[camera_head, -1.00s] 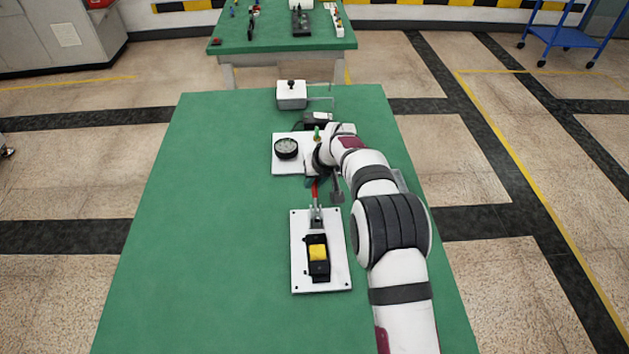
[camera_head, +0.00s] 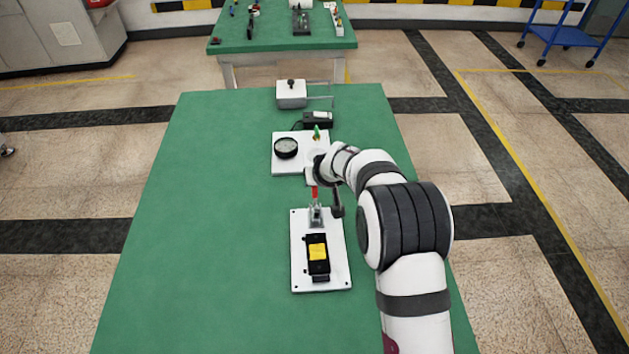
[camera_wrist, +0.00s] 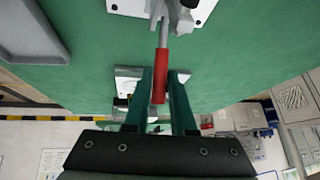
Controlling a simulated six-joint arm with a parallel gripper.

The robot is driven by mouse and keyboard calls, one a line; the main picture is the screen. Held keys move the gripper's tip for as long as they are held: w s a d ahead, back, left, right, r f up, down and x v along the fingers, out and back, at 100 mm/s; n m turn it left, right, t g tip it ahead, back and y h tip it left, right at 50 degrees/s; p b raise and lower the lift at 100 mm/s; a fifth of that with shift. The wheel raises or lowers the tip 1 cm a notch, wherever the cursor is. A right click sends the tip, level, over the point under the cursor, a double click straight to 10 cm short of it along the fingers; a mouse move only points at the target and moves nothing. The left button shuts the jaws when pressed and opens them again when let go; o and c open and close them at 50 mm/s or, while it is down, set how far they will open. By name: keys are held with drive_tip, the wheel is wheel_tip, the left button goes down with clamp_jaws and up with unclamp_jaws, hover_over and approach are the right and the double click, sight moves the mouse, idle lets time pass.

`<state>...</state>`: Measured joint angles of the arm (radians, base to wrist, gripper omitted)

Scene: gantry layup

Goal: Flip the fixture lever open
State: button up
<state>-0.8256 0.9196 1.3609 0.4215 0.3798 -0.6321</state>
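The fixture is a white plate (camera_head: 300,265) on the green table, with a metal toggle clamp (camera_head: 316,214) at its far end. A black holder with a yellow block (camera_head: 317,251) sits on its near part. The lever has a red handle (camera_head: 315,192) pointing away from the plate, partly hidden by my gripper (camera_head: 325,190). In the wrist view, the red handle (camera_wrist: 161,72) shows between the two green fingers of my gripper (camera_wrist: 165,76), closer to the left finger. A gap shows at the right finger, so the gripper looks open. Contact with the handle cannot be told.
Beyond my gripper, a white plate (camera_head: 281,166) carries a round dial gauge (camera_head: 286,148). A black device (camera_head: 318,119) and a white box with a black knob (camera_head: 291,94) stand farther back. The left side of the table (camera_head: 210,210) is clear.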

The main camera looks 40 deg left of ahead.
drive_tip(key=o, duration=0.3)
drive_tip(key=v, duration=1.5)
drive_tip(key=shift+s+d+r, duration=0.1)
drive_tip(key=shift+d+r, duration=0.1)
drive_tip(key=shift+r, duration=0.1)
drive_tip(key=shift+c, duration=0.3)
drive_tip(key=f+m+g, duration=0.1)
drive_tip(key=f, duration=0.1)
drive_tip(key=d+f+m+g, duration=0.1)
drive_tip(key=f+m, duration=0.1)
drive_tip(key=d+f+m, duration=0.1)
drive_tip(key=f+m, duration=0.1)
drive_tip(key=shift+s+f+g+y, duration=0.1)
drive_tip(key=shift+g+y, duration=0.2)
drive_tip(key=shift+g, duration=0.1)
drive_tip(key=c, duration=0.5)
drive_tip(key=f+m+y, duration=0.1)
drive_tip(key=m, duration=0.1)
drive_tip(key=w+f+m+g+y, duration=0.1)
drive_tip(key=m, duration=0.1)
drive_tip(key=shift+d, duration=0.15)
clamp_jaws()
drive_tip(key=w+a+f+m+t+y, duration=0.1)
drive_tip(key=w+a+f+m+y, duration=0.2)
drive_tip(key=w+a+f+m, duration=0.2)
drive_tip(key=a+m, duration=0.1)
drive_tip(key=a, duration=0.2)
drive_tip(key=shift+y, duration=0.4)
